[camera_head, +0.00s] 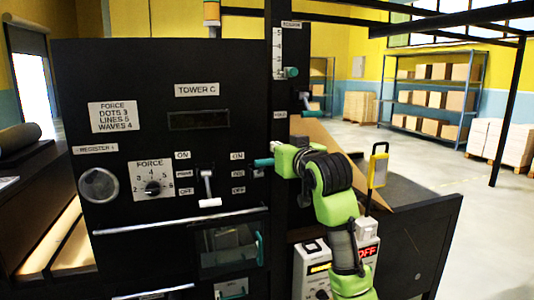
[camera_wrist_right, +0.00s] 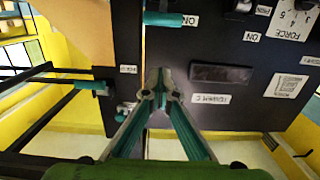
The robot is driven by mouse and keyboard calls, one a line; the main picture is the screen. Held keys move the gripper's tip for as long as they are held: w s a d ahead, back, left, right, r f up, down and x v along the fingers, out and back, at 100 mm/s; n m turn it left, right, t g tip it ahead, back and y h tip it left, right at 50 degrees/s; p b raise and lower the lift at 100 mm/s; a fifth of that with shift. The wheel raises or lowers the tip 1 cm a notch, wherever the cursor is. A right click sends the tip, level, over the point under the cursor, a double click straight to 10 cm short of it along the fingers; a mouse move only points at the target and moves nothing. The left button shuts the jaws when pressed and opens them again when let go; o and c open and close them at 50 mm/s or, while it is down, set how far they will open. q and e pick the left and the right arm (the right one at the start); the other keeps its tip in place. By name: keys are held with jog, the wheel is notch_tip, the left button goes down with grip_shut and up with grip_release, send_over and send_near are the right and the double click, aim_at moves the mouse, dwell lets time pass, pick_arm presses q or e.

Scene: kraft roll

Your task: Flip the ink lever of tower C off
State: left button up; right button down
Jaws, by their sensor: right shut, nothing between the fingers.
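The Tower C panel (camera_head: 130,75) is black and fills the left and middle of the head view. A lever with a teal handle (camera_head: 264,162) sits at its right edge, close to the ON label (camera_head: 237,156). In the right wrist view, turned upside down, the teal handle (camera_wrist_right: 170,18) is at the top, beside an ON label. My right gripper (camera_wrist_right: 160,78) is shut and empty, apart from this handle. In the head view its green body (camera_head: 288,160) is just right of the handle and its fingertips are hidden. My left gripper is out of view.
A white-handled lever (camera_head: 209,203) points down, left of the teal one. A FORCE dial (camera_head: 153,188) is further left. A teal-handled slider (camera_head: 289,72) and a small lever (camera_head: 305,101) are above my right arm. A white box (camera_head: 365,252) reads OFF.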

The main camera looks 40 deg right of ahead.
jog(key=shift+w, duration=0.15)
jog(key=p, duration=0.5)
send_over(266, 161)
jog(key=shift+w+d+f, duration=0.1)
jog(key=shift+w+f, duration=0.2)
jog(key=shift+s+f+p, duration=0.2)
jog(key=shift+f+p, duration=0.45)
jog(key=shift+f, duration=0.35)
jog(key=shift+s+a+f+p, duration=0.1)
jog(key=shift+s+f+p, duration=0.2)
jog(key=shift+f, duration=0.2)
jog(key=shift+s+a+f+p, duration=0.15)
jog(key=shift+s+f, duration=0.1)
jog(key=shift+f, duration=0.25)
jog(key=shift+w, duration=0.1)
